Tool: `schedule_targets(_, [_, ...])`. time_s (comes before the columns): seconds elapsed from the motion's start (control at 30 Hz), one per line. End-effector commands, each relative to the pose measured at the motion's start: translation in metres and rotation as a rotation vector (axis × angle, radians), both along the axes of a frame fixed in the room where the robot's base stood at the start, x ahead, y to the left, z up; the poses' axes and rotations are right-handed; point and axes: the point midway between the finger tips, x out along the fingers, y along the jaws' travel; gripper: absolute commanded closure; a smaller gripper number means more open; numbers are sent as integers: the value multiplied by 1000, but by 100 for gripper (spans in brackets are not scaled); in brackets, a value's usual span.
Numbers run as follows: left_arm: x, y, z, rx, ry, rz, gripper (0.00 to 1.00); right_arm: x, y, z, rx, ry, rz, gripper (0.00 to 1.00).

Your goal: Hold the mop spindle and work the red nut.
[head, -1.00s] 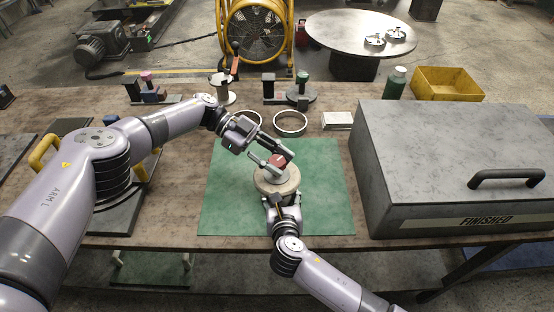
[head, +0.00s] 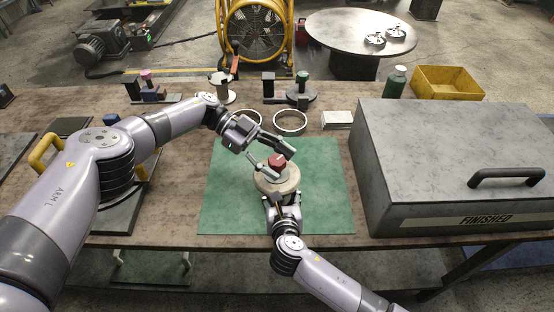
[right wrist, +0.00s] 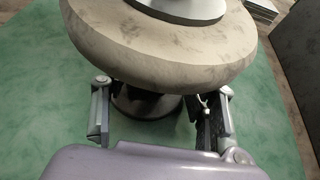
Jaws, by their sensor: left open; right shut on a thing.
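The red nut (head: 277,160) sits on top of the pale round mop (head: 277,183), over the green mat. My left gripper (head: 272,156) is open, with its fingers apart on either side of the nut. My right gripper (head: 280,207) is low at the near side of the mop, shut on the mop spindle. In the right wrist view, the dark spindle (right wrist: 147,103) shows under the pale mop (right wrist: 160,50), between the fingers. The mop hides the upper spindle, and the nut is out of that view.
The green mat (head: 225,210) is otherwise bare. A large grey box marked FINISHED (head: 450,150) stands at the right. Behind the mat are a metal ring (head: 290,132), a green bottle (head: 396,82) and a yellow bin (head: 447,92).

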Motion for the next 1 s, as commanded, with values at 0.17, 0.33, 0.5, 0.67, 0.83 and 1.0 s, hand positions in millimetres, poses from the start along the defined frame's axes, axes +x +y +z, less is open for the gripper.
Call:
schedule_targets(0.17, [1, 0, 1, -1, -1, 1, 45, -1, 0, -2, 2, 5, -1, 71])
schedule_targets(0.33, [1, 1, 17, -3, -3, 1, 45, -1, 0, -2, 2, 5, -1, 71])
schedule_targets(0.5, [1, 1, 51, -3, -5, 1, 45, -1, 0, -2, 1, 5, 0, 71])
schedule_targets(0.67, [0, 0, 79, -2, -4, -1, 45, -1, 0, -2, 1, 5, 0, 71])
schedule_targets(0.83, [0, 0, 96, -1, -2, 0, 45, -1, 0, -2, 1, 5, 0, 71])
schedule_targets(1.0, [0, 0, 101, 0, -2, 1, 45, -1, 0, -2, 1, 5, 0, 71])
